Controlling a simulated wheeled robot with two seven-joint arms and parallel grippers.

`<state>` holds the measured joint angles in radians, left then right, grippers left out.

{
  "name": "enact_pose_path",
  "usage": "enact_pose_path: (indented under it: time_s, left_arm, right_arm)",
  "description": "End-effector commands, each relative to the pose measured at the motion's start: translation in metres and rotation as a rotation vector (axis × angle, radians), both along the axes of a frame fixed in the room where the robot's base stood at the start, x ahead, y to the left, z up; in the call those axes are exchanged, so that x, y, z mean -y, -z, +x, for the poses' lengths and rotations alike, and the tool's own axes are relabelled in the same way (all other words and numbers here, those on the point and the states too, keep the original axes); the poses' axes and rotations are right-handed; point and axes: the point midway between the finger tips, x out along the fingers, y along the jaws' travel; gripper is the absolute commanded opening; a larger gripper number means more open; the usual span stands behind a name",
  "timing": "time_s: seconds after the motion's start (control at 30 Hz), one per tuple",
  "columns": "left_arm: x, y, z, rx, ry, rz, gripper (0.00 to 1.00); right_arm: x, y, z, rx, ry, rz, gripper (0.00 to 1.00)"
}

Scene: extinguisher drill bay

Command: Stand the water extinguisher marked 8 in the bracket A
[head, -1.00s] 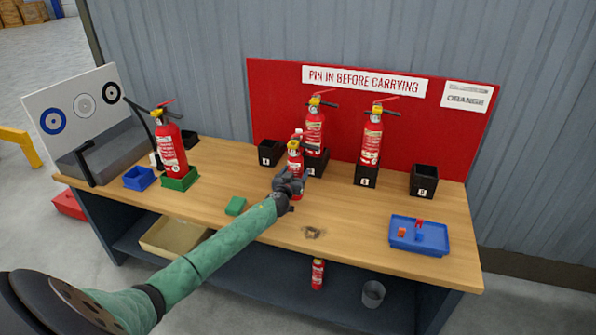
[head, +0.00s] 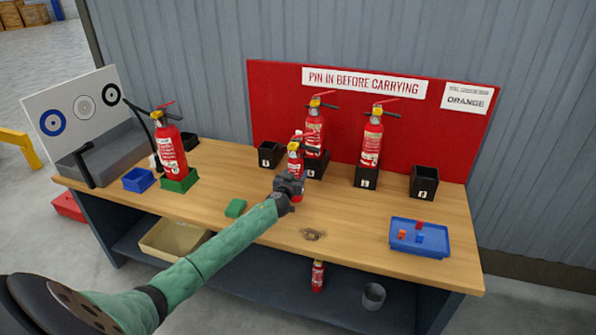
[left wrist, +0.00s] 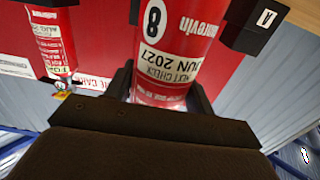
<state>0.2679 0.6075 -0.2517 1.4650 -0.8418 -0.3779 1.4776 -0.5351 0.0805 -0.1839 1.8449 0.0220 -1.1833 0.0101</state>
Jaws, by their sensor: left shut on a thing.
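The small red water extinguisher marked 8 (head: 295,162) is upright over the table, in front of the brackets. In the left wrist view the extinguisher (left wrist: 180,45) shows its 8, upside down, between the fingers. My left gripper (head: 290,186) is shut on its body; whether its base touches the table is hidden. Bracket A appears to be the empty black box (head: 270,155) behind and left of the extinguisher; its upside-down letter shows in the left wrist view on the bracket (left wrist: 258,20), apart from the extinguisher. My right gripper is not in view.
Extinguishers stand in two middle brackets (head: 315,128) (head: 372,140); an empty bracket (head: 424,182) is at right. Another extinguisher (head: 169,150) stands in a green holder at left. A green block (head: 235,208), a brown coil (head: 313,235) and a blue tray (head: 440,250) lie nearer the front.

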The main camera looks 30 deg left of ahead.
Motion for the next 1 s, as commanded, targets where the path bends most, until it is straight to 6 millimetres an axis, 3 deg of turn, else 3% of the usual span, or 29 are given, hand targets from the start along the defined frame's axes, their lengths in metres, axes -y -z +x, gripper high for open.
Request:
enact_pose_path:
  time_s: [1.0]
  left_arm:
    - [0.0,-0.037,0.001,0.003,0.0,0.0,0.08]
  right_arm:
    - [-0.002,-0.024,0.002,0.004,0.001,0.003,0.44]
